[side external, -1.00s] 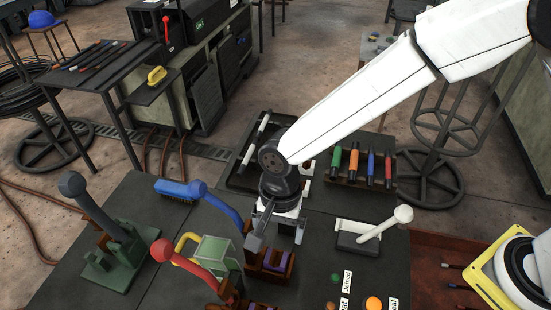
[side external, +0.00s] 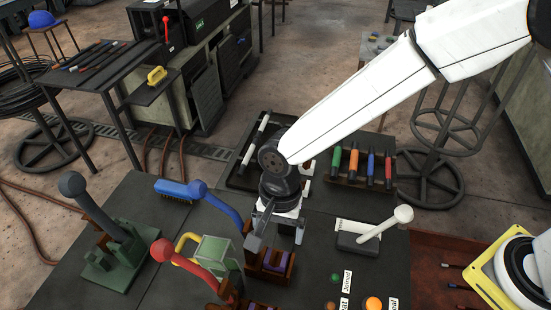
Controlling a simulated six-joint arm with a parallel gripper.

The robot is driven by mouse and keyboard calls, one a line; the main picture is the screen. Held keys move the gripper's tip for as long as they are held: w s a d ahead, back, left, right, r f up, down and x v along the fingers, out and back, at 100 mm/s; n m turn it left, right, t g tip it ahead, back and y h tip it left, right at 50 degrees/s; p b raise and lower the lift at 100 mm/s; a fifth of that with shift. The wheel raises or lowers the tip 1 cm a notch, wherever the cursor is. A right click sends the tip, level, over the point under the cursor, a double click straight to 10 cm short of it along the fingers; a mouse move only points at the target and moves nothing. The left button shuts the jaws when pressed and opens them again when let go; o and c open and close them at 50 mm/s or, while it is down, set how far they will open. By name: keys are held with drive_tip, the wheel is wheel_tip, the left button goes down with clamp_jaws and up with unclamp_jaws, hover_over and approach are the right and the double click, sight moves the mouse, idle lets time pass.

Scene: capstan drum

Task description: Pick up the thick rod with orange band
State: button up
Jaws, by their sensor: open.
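A rod with an orange band (side external: 353,163) stands in a dark rack at the back right of the bench, between a green-banded rod (side external: 336,160) and a blue-banded rod (side external: 371,166). A red-banded rod (side external: 388,170) stands at the rack's right end. My gripper (side external: 277,232) points down over the middle of the bench, in front and to the left of the rack, well apart from the orange-banded rod. It is open, and I see nothing held in it. My arm hides part of the area left of the rack.
A brown holder with purple pieces (side external: 275,261) lies just below my gripper. Blue (side external: 219,205), red (side external: 188,262) and grey (side external: 95,208) levers stand to the left. A white lever (side external: 385,222) stands to the right. A dark tray (side external: 241,178) lies behind my gripper.

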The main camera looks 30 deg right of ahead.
drive_tip(key=c, duration=0.4)
drive_tip(key=shift+o, duration=0.2)
drive_tip(key=shift+w+d, duration=0.1)
drive_tip(key=w+d+f+n, duration=0.1)
drive_tip(key=w+d+n, duration=0.4)
drive_tip(key=d+n, duration=0.3)
drive_tip(key=w+d+n, duration=0.5)
drive_tip(key=d+n, duration=0.4)
drive_tip(key=n, duration=0.1)
drive_tip(key=w+d+f+n+t, duration=0.1)
drive_tip(key=w+d+n, duration=0.5)
drive_tip(key=d+n, duration=0.3)
drive_tip(key=shift+d+f+n+h, duration=0.25)
drive_tip(key=shift+f+n+h, duration=0.05)
drive_tip(key=shift+n, duration=0.1)
drive_tip(key=d+n, duration=0.2)
drive_tip(key=d, duration=0.1)
drive_tip(key=d+n, duration=0.3)
drive_tip(key=d+f+n, duration=0.1)
drive_tip(key=d+n, duration=0.2)
drive_tip(key=shift+w+d, duration=0.25)
drive_tip(key=shift+w, duration=0.1)
